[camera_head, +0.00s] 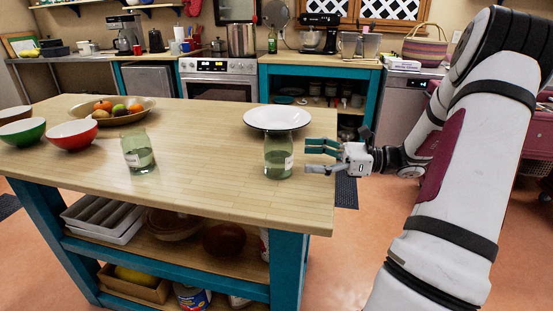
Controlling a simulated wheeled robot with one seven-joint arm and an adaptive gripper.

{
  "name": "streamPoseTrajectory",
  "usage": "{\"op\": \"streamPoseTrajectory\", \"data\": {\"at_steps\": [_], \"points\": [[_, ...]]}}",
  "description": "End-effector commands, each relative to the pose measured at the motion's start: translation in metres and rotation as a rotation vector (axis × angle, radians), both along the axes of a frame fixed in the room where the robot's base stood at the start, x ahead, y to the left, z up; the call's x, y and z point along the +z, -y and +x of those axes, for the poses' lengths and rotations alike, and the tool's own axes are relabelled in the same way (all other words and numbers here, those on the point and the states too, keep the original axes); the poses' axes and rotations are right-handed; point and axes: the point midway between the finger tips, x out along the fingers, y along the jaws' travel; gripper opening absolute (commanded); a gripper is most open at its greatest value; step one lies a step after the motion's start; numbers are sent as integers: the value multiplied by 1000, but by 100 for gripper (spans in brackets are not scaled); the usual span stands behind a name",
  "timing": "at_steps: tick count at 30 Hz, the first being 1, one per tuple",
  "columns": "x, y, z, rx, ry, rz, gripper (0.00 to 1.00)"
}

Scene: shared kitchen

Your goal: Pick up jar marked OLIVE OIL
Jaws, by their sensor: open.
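Two similar greenish glass jars with white labels stand upright on the wooden island top. One jar (278,157) stands near the right end, by a white plate. The other jar (138,152) stands further left. The labels are too small to read, so I cannot tell which is marked OLIVE OIL. My gripper (312,157) is open and empty, reaching in from the right just beside the right jar. Its fingers point left toward that jar, and I cannot tell whether they touch it.
A white plate (277,118) with a dark rim is close behind the right jar. Red bowl (72,135), green bowl (22,132) and a fruit bowl (124,116) are on the left. The island top (205,150) is clear between the jars. Shelves with trays (103,216) lie below.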

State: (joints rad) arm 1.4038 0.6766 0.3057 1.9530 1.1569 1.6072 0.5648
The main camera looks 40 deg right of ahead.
Motion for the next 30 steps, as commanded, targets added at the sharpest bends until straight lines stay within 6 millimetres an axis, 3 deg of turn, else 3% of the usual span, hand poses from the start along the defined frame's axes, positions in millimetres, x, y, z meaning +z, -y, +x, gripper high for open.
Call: {"op": "streamPoseTrajectory", "data": {"at_steps": [3, 14, 21, 30], "points": [[-1, -13, 13, 1, 1, -1, 84], [0, -30, 29, 2, 0, -1, 84], [-1, -55, 54, 4, 0, -1, 84], [0, -59, 59, 1, -1, -2, 84]]}}
